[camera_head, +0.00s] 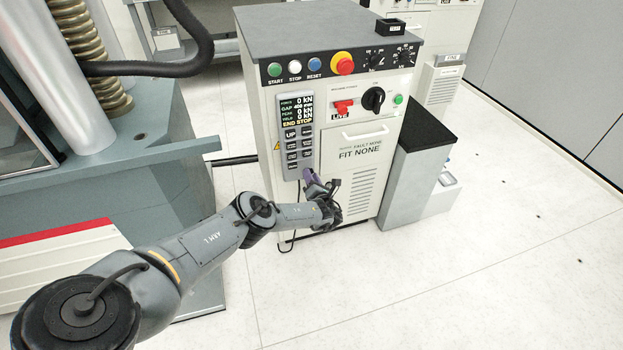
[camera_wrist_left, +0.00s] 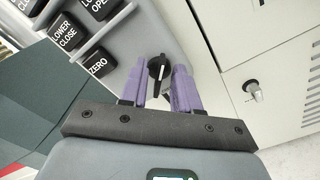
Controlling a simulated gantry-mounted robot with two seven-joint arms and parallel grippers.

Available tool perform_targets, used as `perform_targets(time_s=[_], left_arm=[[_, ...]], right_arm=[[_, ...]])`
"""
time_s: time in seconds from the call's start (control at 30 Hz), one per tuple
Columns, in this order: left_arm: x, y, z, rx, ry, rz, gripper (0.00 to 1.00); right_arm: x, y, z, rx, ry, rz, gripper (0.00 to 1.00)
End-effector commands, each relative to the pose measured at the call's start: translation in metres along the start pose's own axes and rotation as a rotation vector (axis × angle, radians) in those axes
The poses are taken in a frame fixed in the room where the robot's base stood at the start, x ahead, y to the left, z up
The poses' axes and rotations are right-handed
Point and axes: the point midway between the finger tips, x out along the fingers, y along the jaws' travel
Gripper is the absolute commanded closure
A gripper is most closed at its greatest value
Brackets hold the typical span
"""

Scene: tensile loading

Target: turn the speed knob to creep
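The speed knob is most likely the black knob (camera_wrist_left: 155,66) with a pale pointer line, low on the grey handheld control panel (camera_head: 292,140). In the left wrist view it sits between the two purple fingers of my left gripper (camera_wrist_left: 160,72). The fingers are apart, one on each side of it, and I cannot tell if either touches it. Its scale markings cannot be read. In the head view my left gripper (camera_head: 311,178) is at the panel's lower end and hides the knob. My right gripper is not in view.
The panel hangs on a white cabinet (camera_head: 350,190) with a red switch (camera_head: 343,106), a black rotary switch (camera_head: 373,98) and a red stop button (camera_head: 343,64). Panel keys, including the ZERO key (camera_wrist_left: 97,63), lie beside the fingers. A grey box (camera_head: 412,185) stands right.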

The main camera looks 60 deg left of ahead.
Motion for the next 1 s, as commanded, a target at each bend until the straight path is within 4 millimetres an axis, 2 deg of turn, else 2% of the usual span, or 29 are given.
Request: perform_targets(time_s=[0.03, 0.2, 0.67, 1.0], left_arm=[[0.0, 0.0, 0.0, 0.0, 0.0, 0.0, 0.77], [0.0, 0.0, 0.0, 0.0, 0.0, 0.0, 1.0], [0.0, 0.001, 0.0, -0.042, 0.0, 0.0, 1.0], [-0.001, 0.002, 0.0, -0.264, 0.001, 0.001, 1.0]], right_arm=[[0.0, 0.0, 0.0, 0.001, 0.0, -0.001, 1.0], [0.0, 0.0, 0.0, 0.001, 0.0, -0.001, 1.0], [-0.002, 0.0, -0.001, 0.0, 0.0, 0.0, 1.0], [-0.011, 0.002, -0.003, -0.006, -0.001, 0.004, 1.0]])
